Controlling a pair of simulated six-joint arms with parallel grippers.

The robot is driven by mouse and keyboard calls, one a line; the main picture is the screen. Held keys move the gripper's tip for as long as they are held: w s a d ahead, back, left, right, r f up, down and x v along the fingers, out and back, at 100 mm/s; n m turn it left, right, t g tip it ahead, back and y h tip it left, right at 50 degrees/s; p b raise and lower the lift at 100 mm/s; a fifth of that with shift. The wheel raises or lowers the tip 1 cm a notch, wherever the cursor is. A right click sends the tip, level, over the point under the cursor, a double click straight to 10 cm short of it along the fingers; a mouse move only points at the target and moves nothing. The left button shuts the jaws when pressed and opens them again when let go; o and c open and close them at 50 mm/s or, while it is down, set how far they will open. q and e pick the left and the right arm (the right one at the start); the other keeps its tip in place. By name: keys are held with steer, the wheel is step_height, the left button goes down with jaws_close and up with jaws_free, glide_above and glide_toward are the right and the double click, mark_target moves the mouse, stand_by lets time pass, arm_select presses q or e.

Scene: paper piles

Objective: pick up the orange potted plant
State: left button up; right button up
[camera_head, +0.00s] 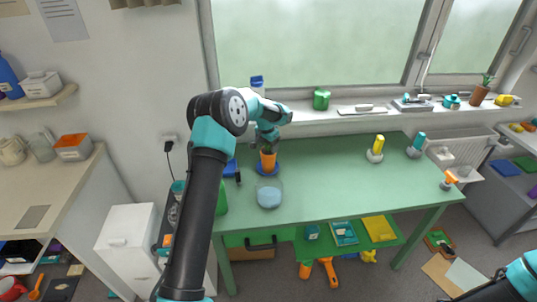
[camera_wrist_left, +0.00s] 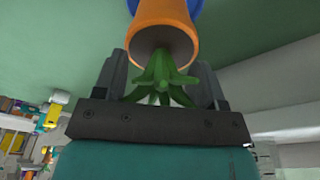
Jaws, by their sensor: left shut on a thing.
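The orange potted plant (camera_head: 267,160) stands upright at the back left of the green table, on or just above a blue saucer (camera_head: 267,170). In the left wrist view, its orange pot (camera_wrist_left: 165,27) and green leaves (camera_wrist_left: 162,78) show, with a blue edge behind the pot. My left gripper (camera_head: 268,147) comes down over the plant from above. Its two dark fingers stand on either side of the plant, and it is shut on it. I cannot tell whether the pot touches the saucer. My right gripper is not in view; only part of my right arm shows at the lower right.
A clear jar with blue contents (camera_head: 269,196) stands just in front of the plant. Yellow (camera_head: 377,145) and teal (camera_head: 417,144) handled items stand on the table's right. A brown-potted plant (camera_head: 479,95) is on the windowsill. The middle of the green table (camera_head: 325,185) is clear.

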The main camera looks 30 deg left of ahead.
arm_select(q)
step_height(320, 180, up, 10)
steer(key=shift+r, duration=0.1)
stand_by(0.4)
stand_by(0.4)
